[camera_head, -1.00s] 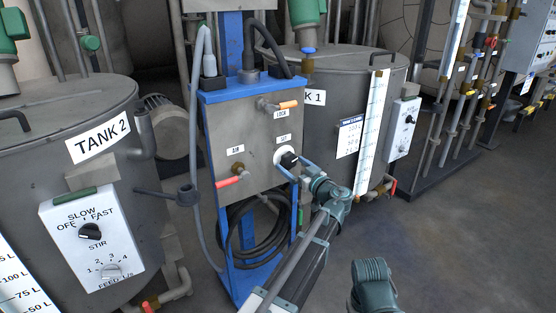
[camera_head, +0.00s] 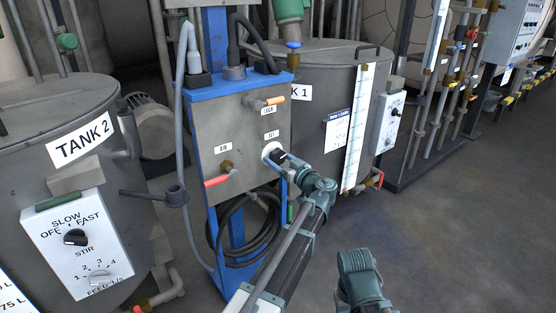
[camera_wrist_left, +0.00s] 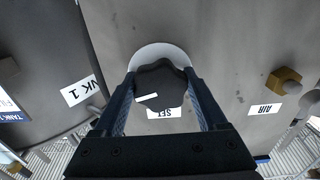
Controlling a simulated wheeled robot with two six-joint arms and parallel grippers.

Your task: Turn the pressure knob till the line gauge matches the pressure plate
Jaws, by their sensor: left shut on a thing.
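The black pressure knob (camera_head: 277,157) sits on a white round base on the grey panel (camera_head: 235,125), below the label SET. My left gripper (camera_head: 283,161) is at the knob. In the left wrist view the fingers of my left gripper (camera_wrist_left: 163,100) stand on both sides of the dark lobed knob (camera_wrist_left: 161,78) and are shut on it. A white pointer mark on the knob points to the lower left there. I cannot make out a line gauge or pressure plate.
Tank 1 (camera_head: 320,110) stands behind. The floor at right is clear.

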